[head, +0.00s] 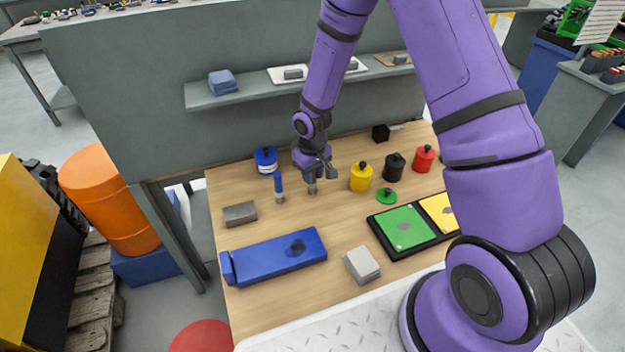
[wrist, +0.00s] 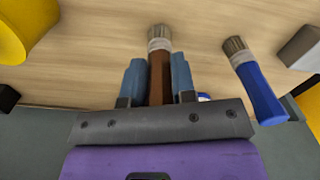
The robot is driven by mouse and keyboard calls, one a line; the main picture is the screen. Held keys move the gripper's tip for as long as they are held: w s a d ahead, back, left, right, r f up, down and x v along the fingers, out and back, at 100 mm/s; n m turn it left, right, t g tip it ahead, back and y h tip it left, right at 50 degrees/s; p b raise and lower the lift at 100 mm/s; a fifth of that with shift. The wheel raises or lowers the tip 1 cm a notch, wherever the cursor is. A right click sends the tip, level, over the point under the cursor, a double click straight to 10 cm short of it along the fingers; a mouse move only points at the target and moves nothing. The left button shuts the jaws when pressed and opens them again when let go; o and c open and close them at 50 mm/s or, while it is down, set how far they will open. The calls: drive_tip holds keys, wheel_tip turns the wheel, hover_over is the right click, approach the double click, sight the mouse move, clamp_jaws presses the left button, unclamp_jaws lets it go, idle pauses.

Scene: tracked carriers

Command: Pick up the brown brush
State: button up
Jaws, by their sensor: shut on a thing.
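The brown brush (wrist: 157,72) is between the two fingers of my gripper (wrist: 158,85) in the wrist view. My gripper is shut on its brown handle, and the pale bristles and metal band stick out beyond the fingertips. In the head view my gripper (head: 313,172) is over the back middle of the wooden table, and the brush's bristle end (head: 312,189) shows just below it. The gripper hides most of the handle there. I cannot tell whether the bristles touch the table.
A blue brush (head: 279,188) is close on the left, with a blue pot (head: 265,160) behind it. A yellow pot (head: 361,177) is close on the right, then black (head: 394,167) and red (head: 424,158) pots. A grey block (head: 240,214) lies front left. A shelf (head: 240,98) is behind.

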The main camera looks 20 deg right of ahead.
drive_tip(key=shift+r, duration=0.1)
drive_tip(key=shift+r, duration=0.5)
drive_tip(key=shift+s+r, duration=0.25)
drive_tip(key=shift+r, duration=0.4)
drive_tip(key=shift+s+r, duration=0.2)
drive_tip(key=shift+r, duration=0.4)
drive_tip(key=s+r, duration=0.1)
drive_tip(key=s, duration=1.4)
drive_tip(key=shift+r, duration=0.15)
drive_tip(key=shift+w+d, duration=0.1)
